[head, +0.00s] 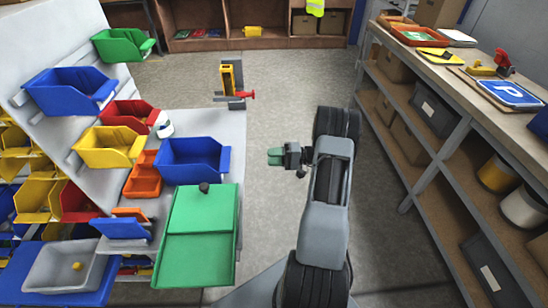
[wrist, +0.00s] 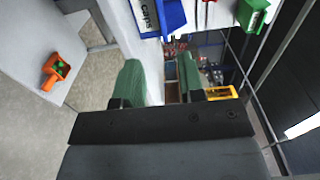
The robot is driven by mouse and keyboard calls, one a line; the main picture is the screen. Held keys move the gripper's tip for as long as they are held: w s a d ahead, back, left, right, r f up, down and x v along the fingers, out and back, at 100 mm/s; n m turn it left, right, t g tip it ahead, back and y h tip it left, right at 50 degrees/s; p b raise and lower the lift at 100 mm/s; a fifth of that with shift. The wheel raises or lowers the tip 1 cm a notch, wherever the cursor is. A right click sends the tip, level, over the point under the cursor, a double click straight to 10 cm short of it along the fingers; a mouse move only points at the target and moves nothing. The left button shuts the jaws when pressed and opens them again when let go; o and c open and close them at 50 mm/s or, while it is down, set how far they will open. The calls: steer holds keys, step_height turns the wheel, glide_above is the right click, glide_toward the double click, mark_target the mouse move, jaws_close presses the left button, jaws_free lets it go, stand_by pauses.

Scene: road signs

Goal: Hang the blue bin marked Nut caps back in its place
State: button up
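A blue bin (wrist: 162,16) with a white label, of which I can read "caps", is at the top of the wrist view, partly cut off. In the head view a blue bin (head: 192,162) stands on the grey bench behind the green tray; its label cannot be read there, and it looks like the same bin. Another blue bin (head: 68,92) hangs on the slanted grey panel (head: 62,128). My gripper (head: 275,156) is right of the bench, apart from the bin. In the wrist view its two green fingers (wrist: 160,82) stand apart with nothing between them.
Green (head: 122,45), red (head: 131,115) and yellow (head: 108,147) bins hang on the panel. A green tray (head: 196,240) lies at the bench front. A shelved workbench (head: 455,85) is at right; floor between is clear.

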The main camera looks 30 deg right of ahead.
steer(key=p, duration=0.3)
glide_toward(228, 158)
steer(key=shift+f+x, duration=0.25)
steer(key=shift+x, duration=0.9)
steer(key=shift+b+x, duration=1)
steer(key=shift+x, duration=3.05)
steer(key=shift+s+b, duration=0.1)
steer(key=shift+b, duration=0.3)
steer(key=shift+c, duration=0.2)
jaws_close()
